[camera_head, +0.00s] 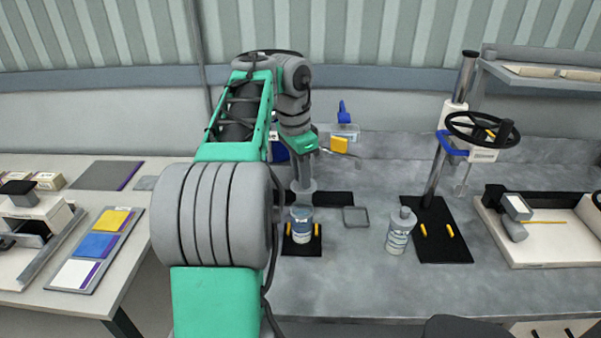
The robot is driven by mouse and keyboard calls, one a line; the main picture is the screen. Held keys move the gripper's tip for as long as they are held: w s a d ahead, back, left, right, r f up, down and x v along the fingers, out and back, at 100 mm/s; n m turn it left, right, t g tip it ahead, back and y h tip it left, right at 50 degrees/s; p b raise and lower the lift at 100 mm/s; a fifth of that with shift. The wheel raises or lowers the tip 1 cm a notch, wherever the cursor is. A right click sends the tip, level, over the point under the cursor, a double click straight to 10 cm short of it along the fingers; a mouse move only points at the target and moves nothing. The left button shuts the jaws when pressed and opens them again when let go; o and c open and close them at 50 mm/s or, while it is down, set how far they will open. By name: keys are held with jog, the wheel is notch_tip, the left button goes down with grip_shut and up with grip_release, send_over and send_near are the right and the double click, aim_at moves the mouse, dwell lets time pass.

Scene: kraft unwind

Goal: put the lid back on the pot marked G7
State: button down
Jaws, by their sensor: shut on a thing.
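A pot with a dark blue and white label (302,226) stands upright on a small black mat between yellow pegs, in front of my arm. My gripper (303,178) points down above and slightly behind this pot. It is shut on a small grey piece that looks like the lid (303,190), held apart from the pot as far as I can see. A second, paler bottle-shaped pot (399,232) with a grey top stands to the right. The markings are too small to read, so I cannot tell which is G7.
A press with a black handwheel (482,129) stands on a black mat (444,250) at right. A white tray (552,246) with tools lies farther right. A grey square dish (355,217) lies between the pots.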

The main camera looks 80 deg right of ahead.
aim_at(299, 186)
notch_tip(299, 186, down, 6)
jog(key=b, duration=0.5)
jog(key=shift+w+a, duration=0.15)
dwell(0.9)
jog(key=shift+f+b, duration=0.2)
jog(key=shift+b, duration=0.1)
dwell(1.0)
jog(key=c, duration=0.7)
grip_release()
notch_tip(299, 186, up, 7)
jog(key=p, duration=0.7)
jog(key=shift+r, duration=0.1)
